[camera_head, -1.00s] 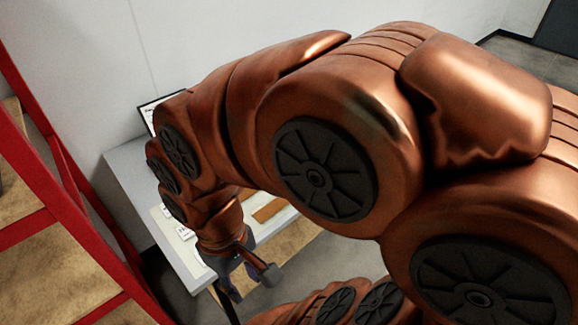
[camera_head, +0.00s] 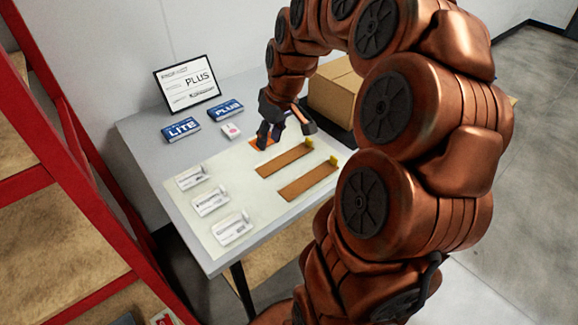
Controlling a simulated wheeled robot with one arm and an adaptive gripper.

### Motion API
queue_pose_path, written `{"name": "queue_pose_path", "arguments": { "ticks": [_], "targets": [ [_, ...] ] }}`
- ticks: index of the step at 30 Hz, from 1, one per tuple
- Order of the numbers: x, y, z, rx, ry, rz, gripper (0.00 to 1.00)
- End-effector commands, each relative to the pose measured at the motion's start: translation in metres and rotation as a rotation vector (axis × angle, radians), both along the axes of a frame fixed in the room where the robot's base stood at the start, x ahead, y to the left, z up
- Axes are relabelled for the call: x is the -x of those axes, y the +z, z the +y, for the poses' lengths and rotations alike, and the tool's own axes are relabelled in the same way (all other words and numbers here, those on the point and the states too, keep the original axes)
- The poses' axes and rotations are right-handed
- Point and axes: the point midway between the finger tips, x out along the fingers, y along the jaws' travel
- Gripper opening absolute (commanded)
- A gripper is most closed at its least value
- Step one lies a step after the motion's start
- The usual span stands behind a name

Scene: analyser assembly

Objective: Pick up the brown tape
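Several long brown strips lie side by side on a pale mat on the grey table, and they are the only things here that look like brown tape. The middle strip (camera_head: 285,160) and the near strip (camera_head: 307,181) are in clear view, and each has a small yellow piece at its right end. The far strip (camera_head: 264,142) is mostly hidden by my gripper (camera_head: 287,131). My gripper points down with its fingers apart, over or close to the far strip. I cannot tell whether it touches the strip. I see nothing held between the fingers.
White labelled pieces (camera_head: 211,200) lie on the mat's left side. Blue LITE (camera_head: 181,128) and PLUS (camera_head: 226,109) boxes and a framed sign (camera_head: 188,83) are behind. A cardboard box (camera_head: 336,90) stands right of my gripper. A red-framed shelf (camera_head: 62,150) is at left.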

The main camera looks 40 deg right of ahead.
Motion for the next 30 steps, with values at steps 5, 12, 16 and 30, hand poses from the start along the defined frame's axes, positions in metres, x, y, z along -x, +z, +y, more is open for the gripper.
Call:
{"name": "queue_pose_path", "arguments": {
  "ticks": [5, 12, 16, 30],
  "targets": [
    [-0.021, -0.043, -0.097, 0.027, -0.066, -0.086, 0.38],
    [-0.017, -0.070, -0.178, 0.073, -0.120, -0.139, 0.38],
    [-0.016, -0.075, -0.192, 0.083, -0.128, -0.147, 0.38],
    [-0.033, -0.105, -0.192, 0.082, -0.128, -0.145, 0.38]
  ]
}}
